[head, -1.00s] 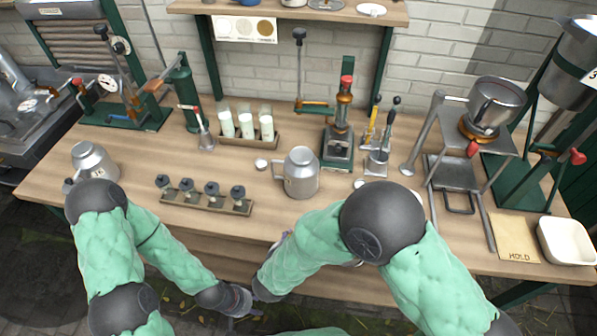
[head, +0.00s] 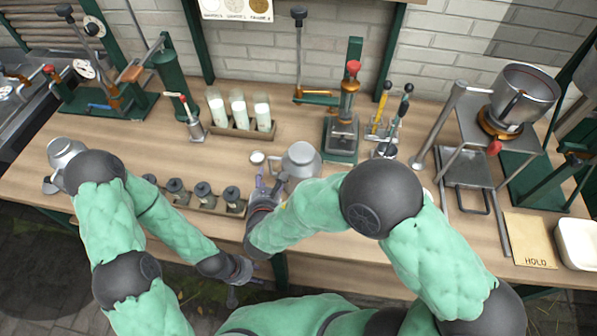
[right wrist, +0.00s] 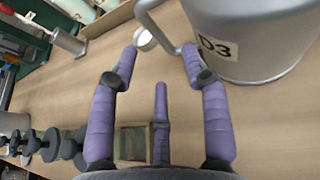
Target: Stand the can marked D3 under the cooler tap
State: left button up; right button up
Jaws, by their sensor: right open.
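The steel can marked D3 (head: 301,160) stands upright on the bench; its label and handle show in the right wrist view (right wrist: 255,45). My right gripper (head: 268,180) is at the can's left side, with purple fingers. In the right wrist view the right gripper (right wrist: 160,52) is open, with the lower end of the can's handle close to its right fingertip; I cannot tell whether they touch. My left gripper (head: 236,292) hangs low in front of the bench, its fingers too small to read. A steel bowl with a red-handled tap (head: 494,147) sits on a raised stand at the right; it may be the cooler.
A wooden rack with several dark-knobbed pieces (head: 205,203) lies left of my right gripper. A tray of white-filled glasses (head: 240,130) and a green press (head: 342,140) stand behind. A second can (head: 66,153) is far left. A HOLD board (head: 530,240) and white tub (head: 578,243) are right.

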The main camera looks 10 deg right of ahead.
jog(key=b+x, duration=0.1)
jog(key=x, duration=0.4)
jog(key=shift+d+f+b, duration=0.15)
jog(key=shift+f+b, duration=0.1)
jog(key=shift+b, duration=0.15)
jog(key=shift+w, duration=0.25)
grip_shut()
